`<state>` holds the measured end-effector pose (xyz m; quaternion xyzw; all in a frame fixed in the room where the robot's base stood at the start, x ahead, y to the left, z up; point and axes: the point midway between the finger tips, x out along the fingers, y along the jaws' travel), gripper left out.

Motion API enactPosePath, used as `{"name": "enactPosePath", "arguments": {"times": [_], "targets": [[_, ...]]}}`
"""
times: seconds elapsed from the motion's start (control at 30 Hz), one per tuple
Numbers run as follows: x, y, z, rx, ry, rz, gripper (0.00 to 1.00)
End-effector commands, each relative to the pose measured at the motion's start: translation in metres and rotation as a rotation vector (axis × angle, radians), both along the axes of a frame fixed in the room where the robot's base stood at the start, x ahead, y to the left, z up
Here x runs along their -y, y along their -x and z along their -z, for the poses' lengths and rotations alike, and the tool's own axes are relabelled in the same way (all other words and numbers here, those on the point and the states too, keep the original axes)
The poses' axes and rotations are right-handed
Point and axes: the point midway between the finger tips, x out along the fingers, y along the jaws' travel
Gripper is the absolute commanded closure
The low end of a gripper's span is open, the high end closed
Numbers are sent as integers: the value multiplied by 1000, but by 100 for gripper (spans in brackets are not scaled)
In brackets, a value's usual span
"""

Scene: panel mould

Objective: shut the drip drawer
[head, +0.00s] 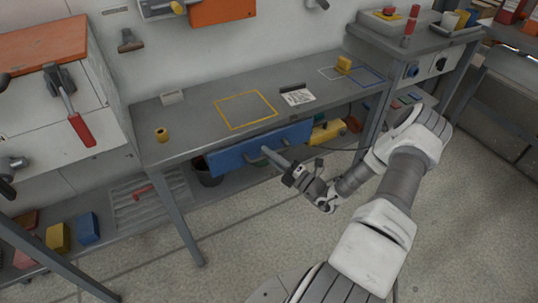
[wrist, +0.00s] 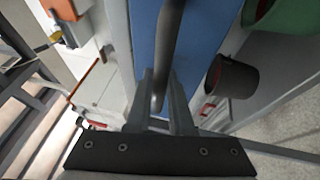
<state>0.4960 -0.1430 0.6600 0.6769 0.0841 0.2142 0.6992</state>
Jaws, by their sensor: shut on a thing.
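The drip drawer appears to be the blue-fronted drawer (head: 232,153) under the front edge of the grey workbench. Its blue front also fills the middle of the wrist view (wrist: 202,30). A dark grey bar handle (wrist: 171,35) stands out from that front. My gripper (head: 283,163) is at the drawer front, right of its middle. In the wrist view my gripper (wrist: 161,98) has its two fingers on either side of the handle bar, shut on it. How far the drawer stands out from the bench cannot be told.
The workbench top (head: 190,125) carries a yellow tape roll (head: 161,134) and a white label sheet (head: 298,97). A dark bucket (head: 208,174) stands below, left of the drawer. A yellow case (head: 327,131) lies below to the right. Bench legs (head: 184,220) flank the open floor in front.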

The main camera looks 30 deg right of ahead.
Motion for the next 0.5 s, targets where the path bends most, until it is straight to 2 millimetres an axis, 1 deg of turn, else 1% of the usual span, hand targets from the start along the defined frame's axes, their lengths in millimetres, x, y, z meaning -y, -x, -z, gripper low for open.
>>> {"name": "enactPosePath", "arguments": {"times": [0.17, 0.27, 0.37, 0.5], "targets": [[0, 0, 0, 0, 0, 0, 100], [0, -4, 0, 0, 1, -1, 100], [-1, -16, 1, 2, 2, -2, 100], [-1, -38, 0, 1, 2, -1, 100]]}}
